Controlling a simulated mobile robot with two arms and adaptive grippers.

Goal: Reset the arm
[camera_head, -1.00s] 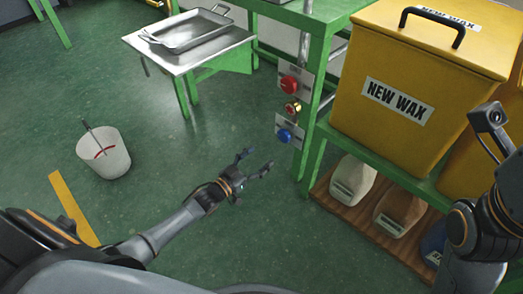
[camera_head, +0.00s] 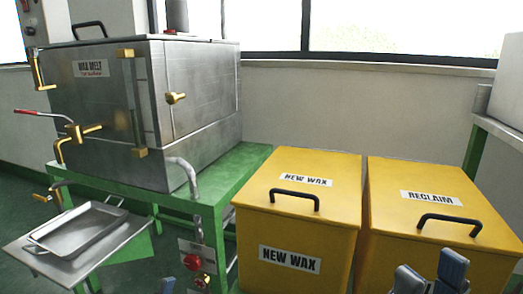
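My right gripper (camera_head: 430,274) shows at the bottom right edge, in front of the yellow RECLAIM bin (camera_head: 412,200). Its two grey-blue fingers point up and stand apart, with nothing seen between them. The rest of the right arm is below the picture. A small grey-blue tip at the bottom edge, left of the red button (camera_head: 192,262), looks like a fingertip of my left gripper (camera_head: 168,286). The rest of that gripper is out of view, so its opening cannot be told.
A steel wax melter (camera_head: 150,110) with brass taps stands on a green table (camera_head: 215,200). A metal tray (camera_head: 80,232) sits on a low stand at the left. A yellow NEW WAX bin (camera_head: 300,225) stands beside the RECLAIM bin. A window lines the back wall.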

